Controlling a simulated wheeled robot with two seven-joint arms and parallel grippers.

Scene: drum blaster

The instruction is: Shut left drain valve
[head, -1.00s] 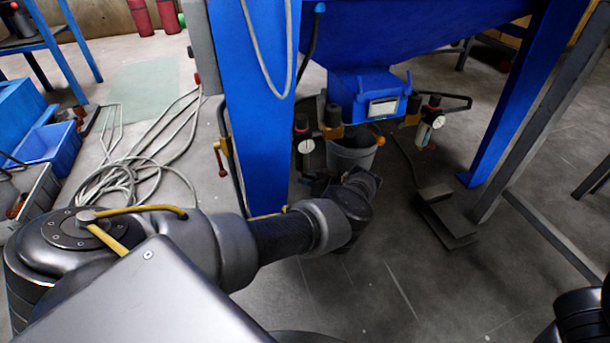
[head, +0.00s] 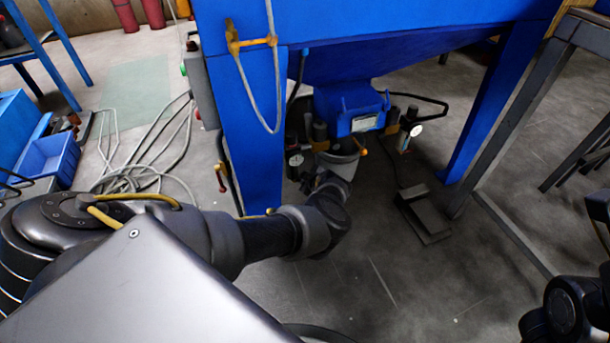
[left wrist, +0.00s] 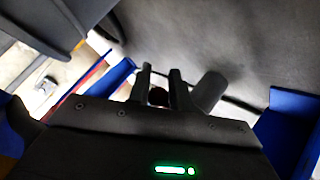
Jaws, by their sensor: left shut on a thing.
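The left air unit, with its round white gauge (head: 296,160), hangs beside the blue leg under the hopper in the head view. My left gripper (head: 322,182) is low beneath it, and its fingers are hard to make out there. In the left wrist view my left gripper (left wrist: 161,82) has its fingers closed about a small dark round part (left wrist: 158,97). This part is too dark to identify surely as the left drain valve, and the valve's handle position cannot be seen. My right gripper is out of view; only part of my right arm shows at lower right.
The blue hopper (head: 400,50) stands above on blue legs (head: 250,130). A right gauge (head: 416,131), a foot pedal (head: 425,215) and coiled hoses (head: 140,170) are nearby. The floor in front is open.

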